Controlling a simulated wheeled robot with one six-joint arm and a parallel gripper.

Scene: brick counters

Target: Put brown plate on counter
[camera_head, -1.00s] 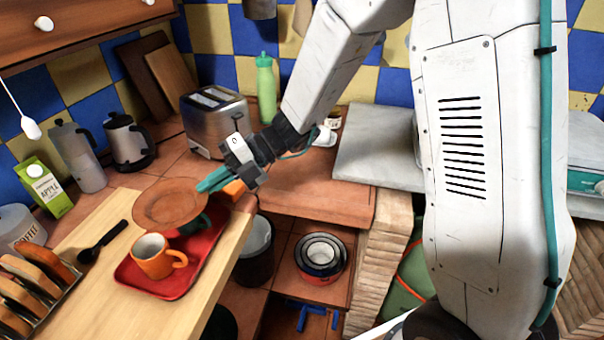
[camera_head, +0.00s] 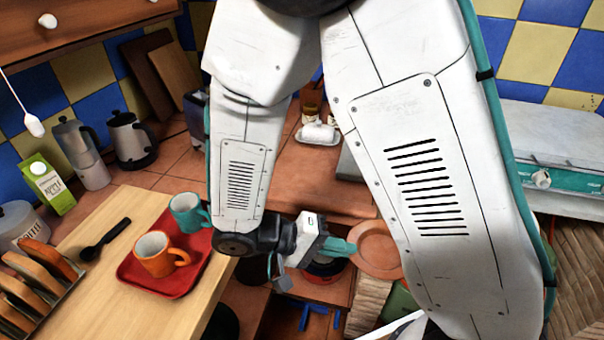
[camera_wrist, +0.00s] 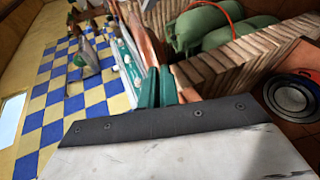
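My gripper (camera_head: 338,246) has teal fingers shut on the left rim of the brown plate (camera_head: 376,249). The plate is in the air in front of the counter, right of the wooden board, and my arm hides part of its surroundings. In the wrist view the plate (camera_wrist: 146,34) shows nearly edge-on between the two teal fingers (camera_wrist: 158,88). The red-brown tiled counter (camera_head: 310,178) runs behind the wooden board, partly hidden by my arm.
A red tray (camera_head: 190,272) on the wooden board (camera_head: 121,305) holds an orange mug (camera_head: 156,254) and a teal mug (camera_head: 187,212). A toast rack with toast (camera_head: 42,262) stands at left. Nested bowls (camera_wrist: 290,97) sit on a low shelf.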

